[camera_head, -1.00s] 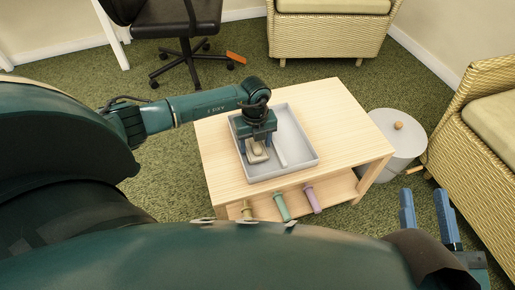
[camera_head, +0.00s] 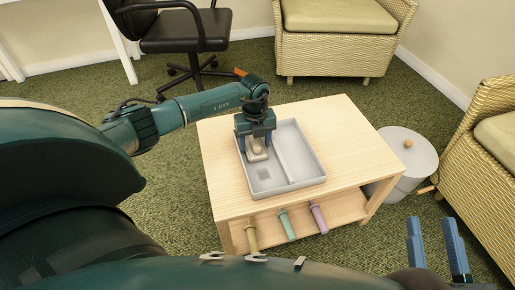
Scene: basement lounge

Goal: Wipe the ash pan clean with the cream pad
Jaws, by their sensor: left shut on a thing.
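The grey ash pan (camera_head: 309,180) lies on a light wooden table, with a raised divider running along its length. My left gripper (camera_head: 257,143) reaches down into its left compartment, shut on the cream pad (camera_head: 257,155). The pad is low in the far half of that compartment; whether it touches the floor I cannot tell. A darker grey square patch (camera_head: 264,174) shows on the pan floor just nearer than the pad. My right gripper (camera_head: 437,246) is open and empty at the lower right, away from the table.
The wooden table (camera_head: 352,150) has bare top right of the pan. Tan, green (camera_head: 287,225) and purple handles stick out from its lower shelf. A lidded grey bin (camera_head: 408,157) stands right of it. Wicker armchairs and an office chair (camera_head: 182,32) surround it.

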